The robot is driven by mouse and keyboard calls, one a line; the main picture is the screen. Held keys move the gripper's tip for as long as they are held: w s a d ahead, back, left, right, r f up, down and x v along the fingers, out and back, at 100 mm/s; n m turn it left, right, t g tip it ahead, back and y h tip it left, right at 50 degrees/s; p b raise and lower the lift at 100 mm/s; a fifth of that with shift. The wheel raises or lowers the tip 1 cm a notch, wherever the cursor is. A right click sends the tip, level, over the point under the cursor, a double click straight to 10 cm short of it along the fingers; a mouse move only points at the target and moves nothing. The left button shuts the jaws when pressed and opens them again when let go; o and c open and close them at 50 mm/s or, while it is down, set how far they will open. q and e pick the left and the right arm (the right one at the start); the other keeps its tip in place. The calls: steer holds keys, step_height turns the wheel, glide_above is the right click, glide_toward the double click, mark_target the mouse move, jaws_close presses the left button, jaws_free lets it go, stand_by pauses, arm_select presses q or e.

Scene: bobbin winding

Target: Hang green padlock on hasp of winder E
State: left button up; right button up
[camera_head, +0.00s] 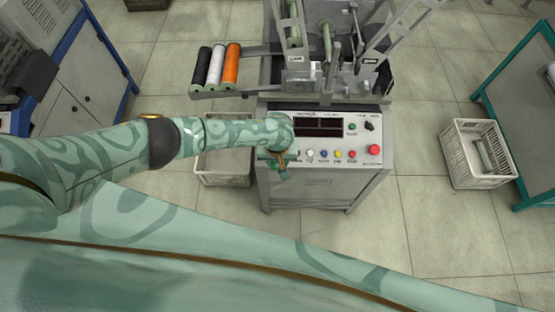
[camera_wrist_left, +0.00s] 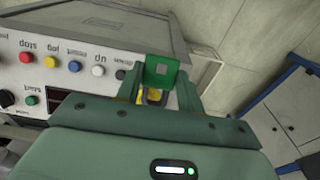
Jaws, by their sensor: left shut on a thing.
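The green padlock (camera_wrist_left: 160,72) shows in the left wrist view as a green block with a small grey square, between the fingers of my left gripper (camera_wrist_left: 160,88). Yellow parts show just below it in that view. My left gripper (camera_head: 278,160) is shut on the padlock. In the head view it is at the front left edge of the winder's control panel (camera_head: 335,170); the padlock is too small there to make out clearly. I cannot pick out the hasp, or tell whether the padlock touches it. My right gripper is not in view.
The panel carries a row of buttons, a red knob (camera_head: 374,149) and a dark display (camera_head: 318,127). Three rolls (camera_head: 215,66) lie on a side rack. A crate (camera_head: 226,166) stands left of the winder, another crate (camera_head: 481,155) right. Floor between winder and right crate is clear.

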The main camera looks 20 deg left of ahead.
arm_select(q)
steer(key=shift+w+a+f+b, duration=0.1)
steer(key=shift+w+f+b, duration=0.1)
steer(key=shift+f+b, duration=0.35)
steer(key=shift+w+f, duration=0.1)
steer(key=shift+f, duration=0.1)
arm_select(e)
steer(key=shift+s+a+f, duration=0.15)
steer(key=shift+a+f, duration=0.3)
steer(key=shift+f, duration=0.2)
arm_select(q)
steer(key=shift+f, duration=0.1)
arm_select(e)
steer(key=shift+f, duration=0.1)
arm_select(q)
steer(key=shift+w+a+f+b, duration=0.1)
steer(key=shift+w+f+b, duration=0.25)
steer(key=shift+f+b, duration=0.45)
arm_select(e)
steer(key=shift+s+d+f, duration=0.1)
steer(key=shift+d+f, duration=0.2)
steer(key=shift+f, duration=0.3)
